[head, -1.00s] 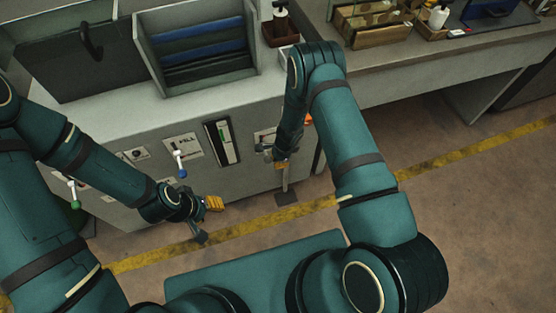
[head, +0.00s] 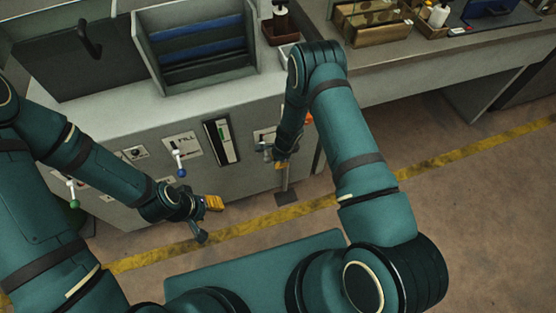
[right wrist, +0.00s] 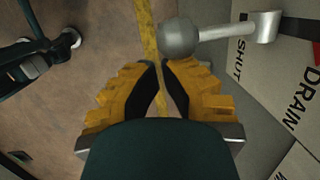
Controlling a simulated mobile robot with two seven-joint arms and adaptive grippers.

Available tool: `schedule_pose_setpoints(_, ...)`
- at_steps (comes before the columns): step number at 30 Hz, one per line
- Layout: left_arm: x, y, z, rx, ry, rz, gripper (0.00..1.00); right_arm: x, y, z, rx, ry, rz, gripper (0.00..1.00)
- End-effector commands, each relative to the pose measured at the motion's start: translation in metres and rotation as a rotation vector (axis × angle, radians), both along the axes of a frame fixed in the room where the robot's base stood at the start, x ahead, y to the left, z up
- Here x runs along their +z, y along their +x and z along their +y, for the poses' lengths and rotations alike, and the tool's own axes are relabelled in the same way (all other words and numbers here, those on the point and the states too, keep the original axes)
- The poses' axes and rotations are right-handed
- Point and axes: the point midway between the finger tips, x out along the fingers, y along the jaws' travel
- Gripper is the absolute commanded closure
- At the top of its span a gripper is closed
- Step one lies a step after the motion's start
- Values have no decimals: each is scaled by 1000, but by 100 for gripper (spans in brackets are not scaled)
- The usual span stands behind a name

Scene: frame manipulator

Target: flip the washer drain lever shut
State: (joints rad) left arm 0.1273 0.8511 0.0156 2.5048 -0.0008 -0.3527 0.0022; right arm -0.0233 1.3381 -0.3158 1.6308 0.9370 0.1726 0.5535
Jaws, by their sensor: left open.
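The drain lever (right wrist: 228,27) is a silver shaft with a grey ball knob, in the upper middle of the right wrist view. It sticks out from the panel beside the printed words SHUT and DRAIN. My right gripper (right wrist: 161,65) has its yellow fingers nearly together with nothing visible between them. Its tips are just short of the knob in that view; I cannot tell whether they touch it. In the head view my right gripper (head: 281,162) is low in front of the washer panel, and the lever is hard to make out there. My left gripper (head: 207,220) is open and empty, lower left.
The washer (head: 115,150) carries a blue-knobbed lever (head: 180,165) by the FILL label and a green-knobbed lever (head: 73,195) further left. A metal spout (head: 285,183) hangs below my right gripper. The floor to the right is clear, with a yellow line (head: 430,160).

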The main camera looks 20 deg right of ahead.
Motion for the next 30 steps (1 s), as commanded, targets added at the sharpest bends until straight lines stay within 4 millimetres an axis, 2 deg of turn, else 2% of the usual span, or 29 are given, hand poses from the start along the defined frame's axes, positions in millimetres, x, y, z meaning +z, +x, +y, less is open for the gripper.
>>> schedule_pose_setpoints(30, -9, 2, 0, 0, 1, -4, 53, -8, 0, 2, 2, 4, 1, 100)
